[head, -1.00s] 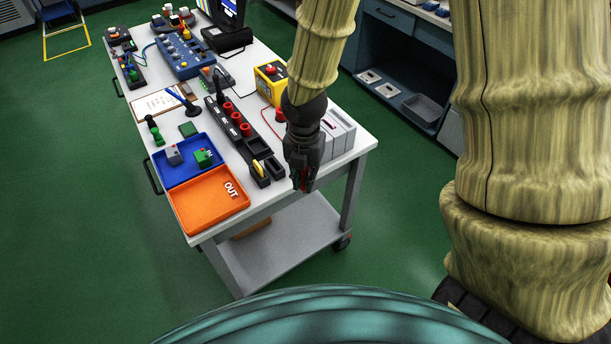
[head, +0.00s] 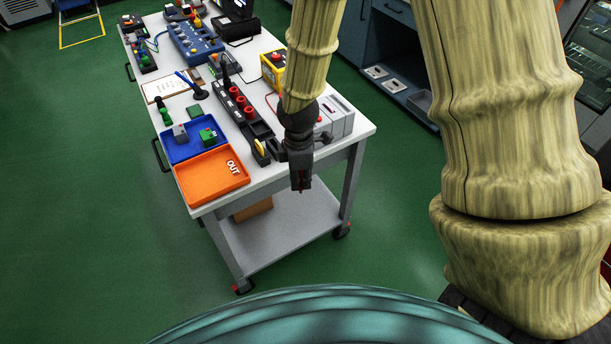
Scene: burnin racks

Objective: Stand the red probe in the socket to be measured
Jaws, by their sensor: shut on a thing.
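My gripper (head: 300,184) points down just past the near edge of the table, in front of the lower shelf in the picture. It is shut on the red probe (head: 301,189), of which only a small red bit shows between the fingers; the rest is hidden. A long black strip (head: 258,127) with several red round sockets (head: 241,101) in a row lies on the table, left of and beyond my gripper. The probe is apart from the strip. Which socket is the one to be measured I cannot tell.
The white table (head: 284,183) also holds a yellow box (head: 273,71) with a red knob, a grey block (head: 335,119), an orange OUT tray (head: 208,196), a blue tray (head: 178,155) and a blue instrument (head: 195,41). Green floor (head: 100,220) is clear at left.

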